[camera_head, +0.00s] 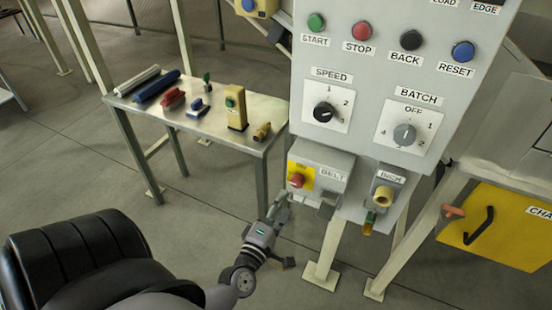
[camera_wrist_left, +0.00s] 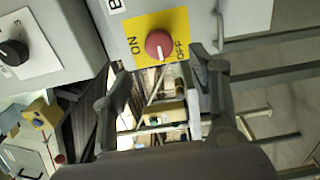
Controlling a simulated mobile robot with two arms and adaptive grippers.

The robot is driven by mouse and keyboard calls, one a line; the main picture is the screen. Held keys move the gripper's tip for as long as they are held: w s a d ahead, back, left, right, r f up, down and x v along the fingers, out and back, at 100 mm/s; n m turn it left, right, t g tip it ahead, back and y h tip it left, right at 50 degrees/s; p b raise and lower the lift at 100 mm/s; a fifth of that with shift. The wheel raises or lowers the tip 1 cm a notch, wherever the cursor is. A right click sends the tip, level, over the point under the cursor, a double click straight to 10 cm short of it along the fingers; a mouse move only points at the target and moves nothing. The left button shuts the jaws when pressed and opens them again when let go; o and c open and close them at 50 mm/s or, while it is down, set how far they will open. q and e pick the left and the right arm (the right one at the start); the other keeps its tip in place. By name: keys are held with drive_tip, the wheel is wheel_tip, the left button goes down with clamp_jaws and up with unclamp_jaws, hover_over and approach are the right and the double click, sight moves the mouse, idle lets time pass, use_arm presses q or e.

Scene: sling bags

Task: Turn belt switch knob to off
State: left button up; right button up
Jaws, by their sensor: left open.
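The belt switch is a red knob (camera_head: 297,180) on a yellow plate, on the front of a grey box marked BELT (camera_head: 333,176). In the left wrist view the red knob (camera_wrist_left: 159,44) is close, with ON printed at its left and OFF at its lower right. My left gripper (camera_head: 280,228) is just below and in front of the BELT box. In the left wrist view its open fingers (camera_wrist_left: 160,68) stand on either side below the knob, apart from it, with nothing between them. My right gripper is not in view.
A grey panel (camera_head: 372,75) with buttons and SPEED and BATCH dials rises above. An INCH box (camera_head: 390,178) is close at the right. A metal table (camera_head: 215,128) with several small items stands at the left. A yellow bin (camera_head: 505,232) is at the right.

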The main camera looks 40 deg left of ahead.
use_arm(q)
drive_tip(key=v, duration=0.3)
drive_tip(key=shift+s+d, duration=0.1)
drive_tip(key=shift+s, duration=0.1)
idle(0.3)
drive_tip(key=s+d+f+m+g+h, duration=0.25)
drive_tip(key=s+f+m, duration=0.2)
drive_tip(key=f, duration=0.65)
drive_tip(key=s+d+f+m+g+h, duration=0.1)
drive_tip(key=s+d+f+m+g, duration=0.3)
drive_tip(key=f, duration=0.8)
drive_tip(key=s+d+f+m+g+h, duration=0.25)
drive_tip(key=f+m, duration=0.35)
drive_tip(key=f, duration=0.5)
drive_tip(key=s+a+f+m+g, duration=0.1)
drive_tip(key=s+f+m+g, duration=0.2)
drive_tip(key=s+f, duration=0.3)
drive_tip(key=s+a+f+m+g+y, duration=0.1)
drive_tip(key=s+f+m+g, duration=0.3)
drive_tip(key=s, duration=1.1)
wheel_tip(320, 180, down, 2)
drive_tip(key=shift+s+a+f+m+y, duration=0.15)
drive_tip(key=shift+s+a+m+y, duration=0.15)
drive_tip(key=shift+m, duration=0.65)
